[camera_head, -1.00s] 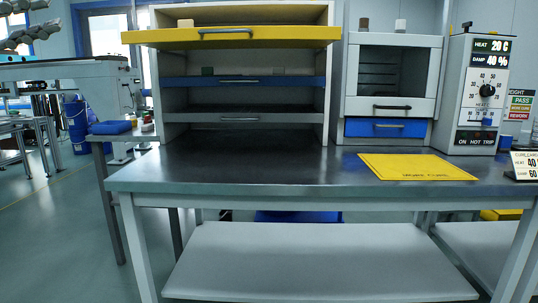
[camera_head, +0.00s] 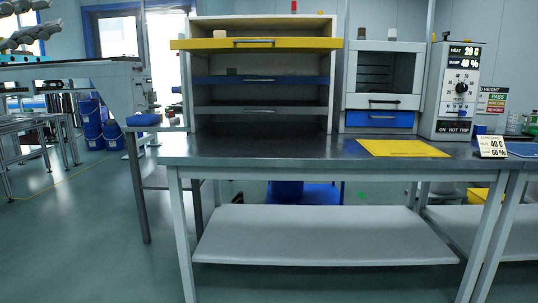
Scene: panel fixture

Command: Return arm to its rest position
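Neither of my grippers shows in the head view. Grey jointed parts (camera_head: 28,37) show at the top left edge, above a grey machine bed; I cannot tell whether they are part of an arm of mine. No gripper fingers can be made out there. The cabinet's yellow top drawer (camera_head: 215,44) is pulled out. The blue drawer (camera_head: 215,79) and the grey drawer (camera_head: 225,110) below it sit inside the cabinet frame.
A steel workbench (camera_head: 270,150) stands ahead, with a yellow mat (camera_head: 400,148), a chamber with a blue drawer (camera_head: 379,119) and a control panel (camera_head: 457,92). A small sign (camera_head: 491,147) stands at the right. The floor (camera_head: 90,240) is open at the front left.

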